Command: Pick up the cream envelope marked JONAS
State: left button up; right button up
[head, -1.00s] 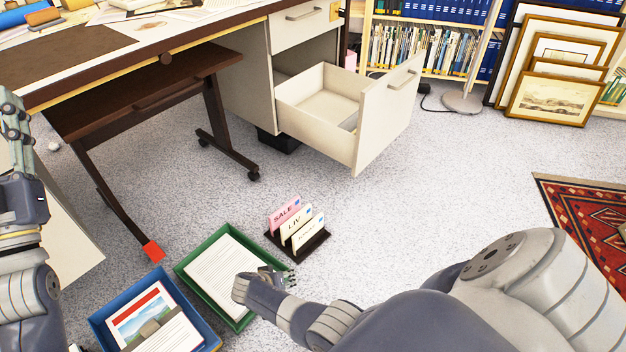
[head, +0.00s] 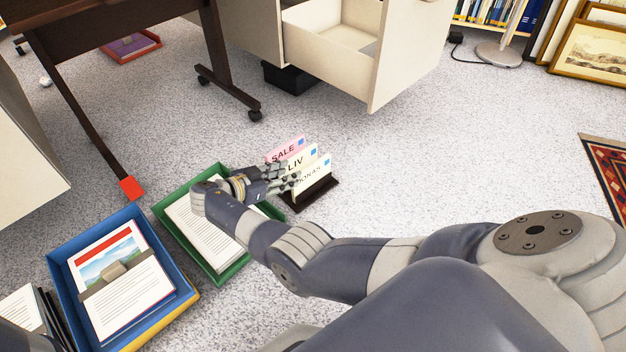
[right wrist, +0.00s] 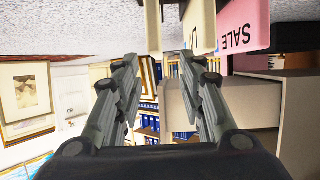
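The cream envelope marked JONAS (head: 318,168) stands upright at the front of a dark rack (head: 318,192) on the floor. Behind it stand a cream LIV envelope (head: 294,157) and a pink SALE envelope (head: 284,147). My right gripper (head: 290,177) is at the left edge of the envelopes and hides the start of the name JONAS. In the right wrist view its fingers (right wrist: 158,80) are apart with nothing clamped between them. A cream envelope edge (right wrist: 152,22) shows above the gap, beside LIV (right wrist: 201,25) and SALE (right wrist: 246,22). My left gripper is out of view.
A green tray (head: 240,262) with paper lies under my right forearm. A blue tray (head: 60,265) with a picture sheet is left of it. An open drawer (head: 400,60) juts out behind the rack. The carpet right of the rack is clear.

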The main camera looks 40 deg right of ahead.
aim_at(307, 169)
jog(key=b+x, duration=0.1)
jog(key=x, duration=0.4)
jog(key=shift+d+f, duration=0.15)
jog(key=b+x, duration=0.2)
jog(key=x, duration=0.3)
jog(key=shift+s+b, duration=0.15)
jog(key=shift+b, duration=0.2)
jog(key=shift+r, duration=0.2)
grip_shut()
